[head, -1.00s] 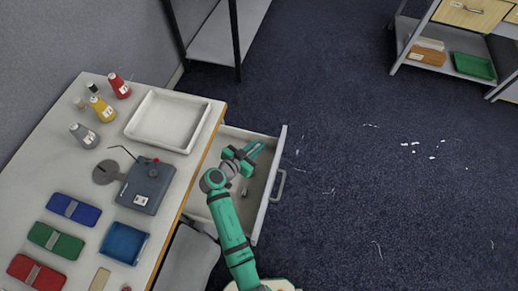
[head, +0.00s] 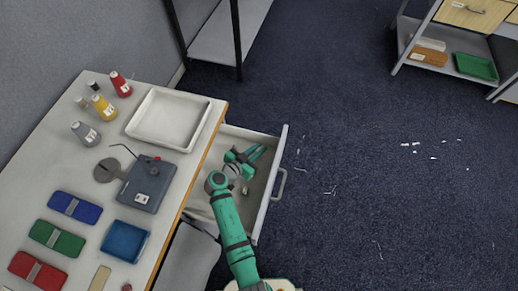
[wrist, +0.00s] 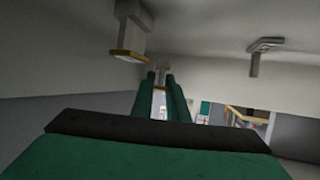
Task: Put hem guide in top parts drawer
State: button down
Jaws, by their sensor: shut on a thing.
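The top parts drawer (head: 270,188) is pulled out from the table's right side, with its pale interior exposed. My gripper (head: 258,153) is low inside it, near the far end, fingers pointing to the upper right. In the wrist view the green fingers (wrist: 162,96) are shut on a small pale grey piece, which I take to be the hem guide (wrist: 161,74); it is mostly hidden between them. It cannot be made out in the head view. The wrist picture looks upside down, with the drawer's pale floor at the top.
A grey part with an orange edge (wrist: 130,30) and a grey hooked part (wrist: 264,52) sit in the drawer. On the table are a white tray (head: 143,136), a blue tray (head: 124,243), a grey box device (head: 148,185) and spools. Open carpet lies right of the drawer.

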jog(key=shift+f, duration=0.2)
jog(key=c, duration=1.7)
grip_release()
jog(key=shift+w, duration=0.15)
jog(key=shift+c, duration=0.2)
jog(key=shift+r, duration=0.15)
jog(key=v, duration=0.7)
jog(key=shift+w+d+r, duration=0.1)
jog(key=shift+d+r, duration=0.05)
jog(key=shift+r, duration=0.1)
jog(key=shift+s+a+r, duration=0.25)
jog(key=shift+s+a, duration=0.15)
jog(key=shift+s, duration=0.05)
